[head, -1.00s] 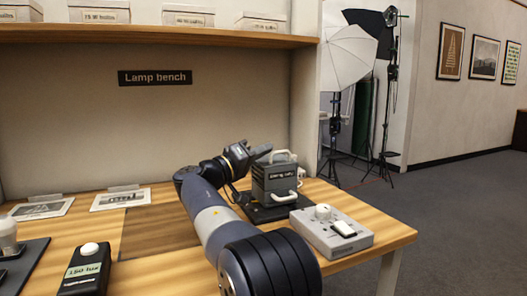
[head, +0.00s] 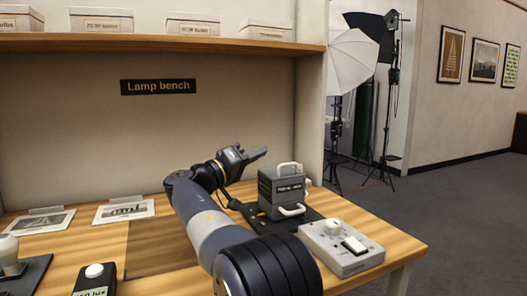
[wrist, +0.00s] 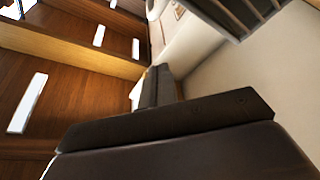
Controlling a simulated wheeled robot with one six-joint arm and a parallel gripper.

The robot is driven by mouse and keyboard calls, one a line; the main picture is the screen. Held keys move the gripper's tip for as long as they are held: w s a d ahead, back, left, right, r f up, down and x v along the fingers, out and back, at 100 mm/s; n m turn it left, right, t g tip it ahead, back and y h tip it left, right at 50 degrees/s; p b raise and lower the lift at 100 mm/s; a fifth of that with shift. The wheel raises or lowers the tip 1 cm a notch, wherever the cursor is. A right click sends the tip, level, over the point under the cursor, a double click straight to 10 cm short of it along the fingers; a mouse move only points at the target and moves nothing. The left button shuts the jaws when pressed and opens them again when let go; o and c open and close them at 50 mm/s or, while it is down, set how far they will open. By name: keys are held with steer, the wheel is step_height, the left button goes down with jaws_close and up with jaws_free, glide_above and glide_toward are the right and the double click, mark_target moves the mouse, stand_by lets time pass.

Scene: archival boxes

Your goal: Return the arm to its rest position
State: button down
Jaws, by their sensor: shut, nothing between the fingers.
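My arm reaches over the wooden bench in the head view. My gripper (head: 254,154) is at the left of and slightly above the dark grey lamp unit (head: 278,190), apart from it. Its fingers are together and point to the right, with nothing between them. In the wrist view my gripper's dark fingers (wrist: 158,88) show closed together, with a wooden surface and a pale wall behind them.
A grey control box (head: 341,246) with a knob and switch stands at the bench's right front. A black meter (head: 94,281) and two picture cards (head: 124,210) lie on the left. A shelf (head: 160,42) with boxes runs above. Light stands (head: 386,110) stand on the floor behind.

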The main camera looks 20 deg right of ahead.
steer(key=p+v, duration=0.1)
steer(key=v, duration=0.6)
steer(key=shift+f, duration=0.2)
steer(key=shift+w+d, duration=0.1)
